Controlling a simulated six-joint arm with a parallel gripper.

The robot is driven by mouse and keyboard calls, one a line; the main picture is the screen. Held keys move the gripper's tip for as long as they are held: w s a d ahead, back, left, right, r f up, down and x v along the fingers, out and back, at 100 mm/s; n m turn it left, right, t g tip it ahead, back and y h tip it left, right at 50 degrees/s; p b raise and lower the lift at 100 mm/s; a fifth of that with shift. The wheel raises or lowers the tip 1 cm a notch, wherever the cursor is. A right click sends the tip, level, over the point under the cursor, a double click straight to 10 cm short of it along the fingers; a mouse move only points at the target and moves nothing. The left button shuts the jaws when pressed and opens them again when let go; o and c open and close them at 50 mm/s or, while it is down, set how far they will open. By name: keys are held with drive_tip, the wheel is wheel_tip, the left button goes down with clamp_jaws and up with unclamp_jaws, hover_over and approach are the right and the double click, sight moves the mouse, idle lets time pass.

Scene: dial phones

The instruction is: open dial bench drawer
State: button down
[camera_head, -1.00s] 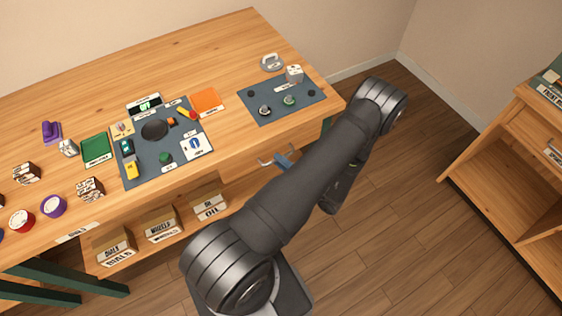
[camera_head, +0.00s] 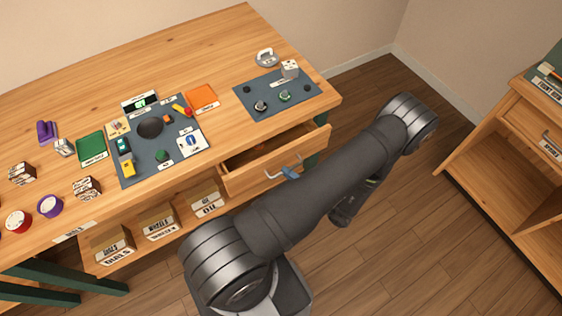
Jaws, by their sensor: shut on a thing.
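The bench drawer (camera_head: 245,178) stands partly pulled out from under the right part of the wooden bench top. A strip of its inside (camera_head: 262,148) shows, with a small dark reddish thing in it that is too small to name. A metal bar handle (camera_head: 270,175) sits on its front. My gripper (camera_head: 289,174) shows only as a small blue part at the handle's right end, shut on the handle. My dark arm hides the rest of the gripper.
The bench top (camera_head: 190,50) carries a dark mat (camera_head: 185,172) with small parts and a second mat (camera_head: 262,107) at right. Labelled boxes (camera_head: 160,222) stand on the shelf below. Another wooden cabinet (camera_head: 500,165) stands at far right. The floor between is clear.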

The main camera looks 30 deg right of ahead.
drive_tip(key=s, duration=1.4)
drive_tip(key=shift+s, duration=0.4)
drive_tip(key=c, duration=1.5)
unclamp_jaws()
drive_tip(key=v, duration=1.7)
drive_tip(key=shift+s+d, duration=0.1)
drive_tip(key=shift+s, duration=0.1)
